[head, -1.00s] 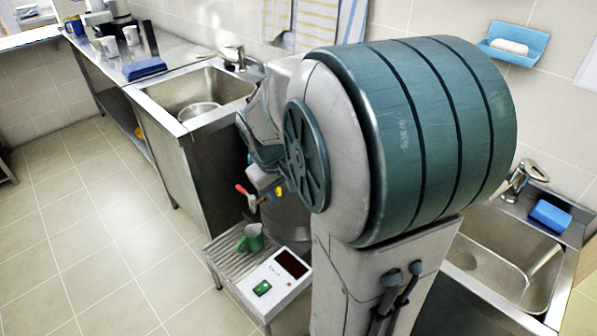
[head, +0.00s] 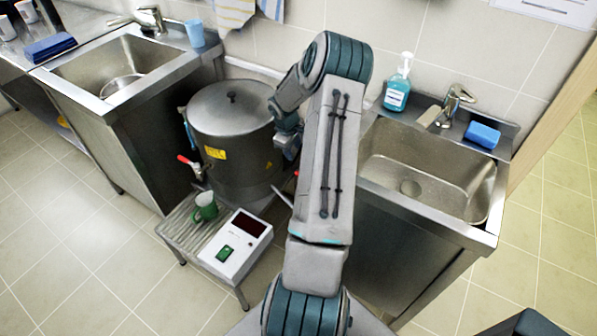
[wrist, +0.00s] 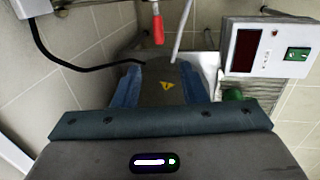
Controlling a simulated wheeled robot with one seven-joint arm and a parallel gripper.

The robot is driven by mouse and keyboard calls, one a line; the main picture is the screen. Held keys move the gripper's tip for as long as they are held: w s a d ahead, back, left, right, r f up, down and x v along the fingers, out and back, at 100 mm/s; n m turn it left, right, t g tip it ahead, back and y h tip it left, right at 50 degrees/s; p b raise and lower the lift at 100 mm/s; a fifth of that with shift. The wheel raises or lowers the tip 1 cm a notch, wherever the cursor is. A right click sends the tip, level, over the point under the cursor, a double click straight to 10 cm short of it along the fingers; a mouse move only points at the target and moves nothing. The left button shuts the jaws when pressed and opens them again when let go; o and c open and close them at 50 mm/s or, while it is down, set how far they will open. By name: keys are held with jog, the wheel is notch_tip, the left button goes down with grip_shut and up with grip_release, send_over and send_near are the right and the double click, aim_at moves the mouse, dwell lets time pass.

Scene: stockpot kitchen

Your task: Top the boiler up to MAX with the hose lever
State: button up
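The boiler (head: 228,118), a round steel pot with its lid on, stands left of my arm in the head view. It has a yellow label and a red-handled tap (head: 190,166) on its left side. A blue strip on its left side is too small to read, and I cannot make out a MAX mark. A small red tip (head: 296,173) shows beside my arm; in the wrist view a red grip (wrist: 157,26) on a thin metal rod, probably the hose lever, lies beyond the fingertips. My gripper (wrist: 161,68) is open, its blue fingers apart and not touching the red grip.
A green cup (head: 205,207) stands on the slatted stand (head: 178,232) below the tap. A white box (head: 234,246) with a dark display and green switch is beside it. Sinks flank the boiler: left (head: 150,50) and right (head: 470,205). A dark cable (wrist: 95,68) crosses the wrist view.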

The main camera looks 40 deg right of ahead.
jog(key=d+f, duration=0.1)
jog(key=f, duration=0.3)
jog(key=d+f, duration=0.1)
jog(key=f, duration=0.4)
jog(key=d+f, duration=0.1)
jog(key=f, duration=0.4)
jog(key=shift+w+d+f, duration=0.1)
jog(key=shift+w, duration=0.15)
grip_shut()
